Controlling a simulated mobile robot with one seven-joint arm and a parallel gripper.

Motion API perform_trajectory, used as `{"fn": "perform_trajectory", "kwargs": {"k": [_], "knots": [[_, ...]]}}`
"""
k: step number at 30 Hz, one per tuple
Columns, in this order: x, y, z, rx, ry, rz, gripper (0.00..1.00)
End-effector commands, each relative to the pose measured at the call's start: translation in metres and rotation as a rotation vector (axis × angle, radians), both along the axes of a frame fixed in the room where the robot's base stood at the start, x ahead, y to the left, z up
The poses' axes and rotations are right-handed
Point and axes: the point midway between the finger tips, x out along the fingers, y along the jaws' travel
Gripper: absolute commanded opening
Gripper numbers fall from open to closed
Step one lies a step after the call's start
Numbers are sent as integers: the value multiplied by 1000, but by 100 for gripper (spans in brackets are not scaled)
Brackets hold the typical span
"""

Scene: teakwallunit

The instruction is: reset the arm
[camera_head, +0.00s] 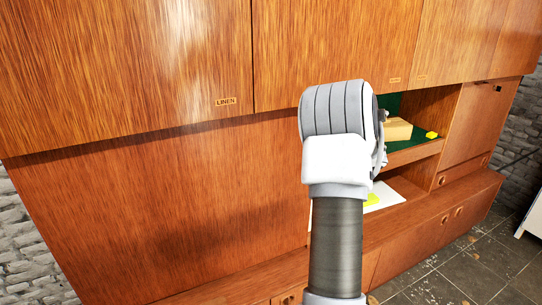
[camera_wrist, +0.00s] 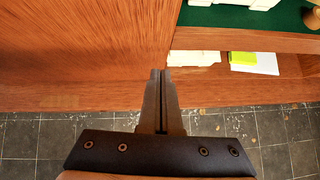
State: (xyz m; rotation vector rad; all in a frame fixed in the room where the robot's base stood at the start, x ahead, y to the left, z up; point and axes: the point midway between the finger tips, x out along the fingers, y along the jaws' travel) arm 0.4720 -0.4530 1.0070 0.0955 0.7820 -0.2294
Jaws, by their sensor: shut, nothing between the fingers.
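My arm (camera_head: 337,240) rises in the middle of the head view, in front of the teak wall unit. Its white and grey upper links hide most of my gripper in that view. In the wrist view my gripper (camera_wrist: 159,72) is shut, with its two dark fingers together and nothing between them. The fingertips appear in front of the wood of the wall unit, near the left end of an open shelf. I cannot tell the exact gap to the wood.
A large wood panel (camera_head: 150,205) fills the left. An open green-lined niche holds a tan block (camera_head: 397,129) and a yellow item (camera_head: 431,134). White sheets (camera_wrist: 262,66) with a yellow item (camera_wrist: 242,57) lie lower.

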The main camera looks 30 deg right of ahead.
Motion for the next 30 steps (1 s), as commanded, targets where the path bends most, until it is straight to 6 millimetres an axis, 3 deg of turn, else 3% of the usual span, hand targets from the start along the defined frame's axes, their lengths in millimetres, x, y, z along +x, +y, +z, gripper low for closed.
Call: {"fn": "perform_trajectory", "kwargs": {"k": [5,8,11,14,18,21,25,30], "knots": [[0,0,1,0,-1,-2,0],[6,4,12,10,-29,-34,0],[18,12,43,48,-110,-138,0],[33,30,89,134,-239,-305,0],[38,64,149,329,-428,-571,0],[31,93,181,499,-538,-750,0],[13,136,208,744,-641,-976,0],[-24,202,222,1080,-693,-1270,0]]}}
